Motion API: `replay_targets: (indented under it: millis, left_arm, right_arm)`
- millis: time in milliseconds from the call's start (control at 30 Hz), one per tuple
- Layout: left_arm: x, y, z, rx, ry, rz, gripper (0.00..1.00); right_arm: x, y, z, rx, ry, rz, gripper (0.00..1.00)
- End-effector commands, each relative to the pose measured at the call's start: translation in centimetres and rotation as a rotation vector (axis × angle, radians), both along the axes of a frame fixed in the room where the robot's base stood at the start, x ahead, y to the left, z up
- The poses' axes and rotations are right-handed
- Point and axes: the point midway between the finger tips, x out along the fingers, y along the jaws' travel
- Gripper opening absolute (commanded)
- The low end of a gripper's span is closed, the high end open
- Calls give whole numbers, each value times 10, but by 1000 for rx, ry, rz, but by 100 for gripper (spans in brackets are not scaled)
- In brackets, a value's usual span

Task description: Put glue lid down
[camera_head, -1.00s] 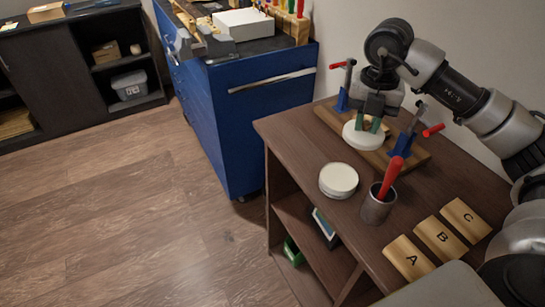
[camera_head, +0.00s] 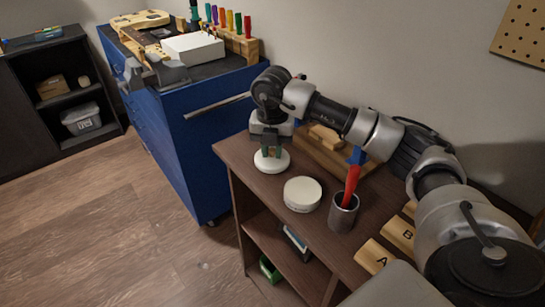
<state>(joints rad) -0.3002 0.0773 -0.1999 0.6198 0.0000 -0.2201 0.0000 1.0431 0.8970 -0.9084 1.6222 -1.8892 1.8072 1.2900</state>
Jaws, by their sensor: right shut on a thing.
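The glue lid is a round white disc (camera_head: 272,162) near the back left edge of the brown table (camera_head: 238,150). My right gripper (camera_head: 271,152) points down and is shut on the lid from above. I cannot tell whether the lid touches the tabletop or hangs just over it. A round white glue tub (camera_head: 302,196) stands on the table to the right and in front of the lid, apart from it. My left gripper is not in view.
A grey cup (camera_head: 342,214) with a red-handled tool (camera_head: 351,184) stands right of the tub. A wooden clamp board (camera_head: 338,158) lies behind, partly hidden by my right arm. Lettered wooden blocks (camera_head: 375,256) lie at the right. A blue tool cabinet (camera_head: 200,160) stands left.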

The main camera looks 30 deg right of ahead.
Motion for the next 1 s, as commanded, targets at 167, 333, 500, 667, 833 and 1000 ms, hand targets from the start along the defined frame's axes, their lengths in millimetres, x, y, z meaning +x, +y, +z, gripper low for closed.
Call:
replay_targets:
  millis: [167,333,500,667,833,1000]
  left_arm:
    - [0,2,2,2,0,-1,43]
    - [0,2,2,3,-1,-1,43]
    - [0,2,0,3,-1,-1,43]
    - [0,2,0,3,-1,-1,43]
    - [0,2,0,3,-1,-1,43]
    - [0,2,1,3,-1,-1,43]
  right_arm:
    - [-1,-1,-27,0,4,0,0]
    - [-1,-1,-30,0,1,0,0]
    - [-1,-1,-32,0,1,0,0]
    - [-1,-1,-34,-1,2,0,35]
    - [-1,-1,-34,0,3,0,47]
    - [-1,-1,-32,-1,2,0,47]
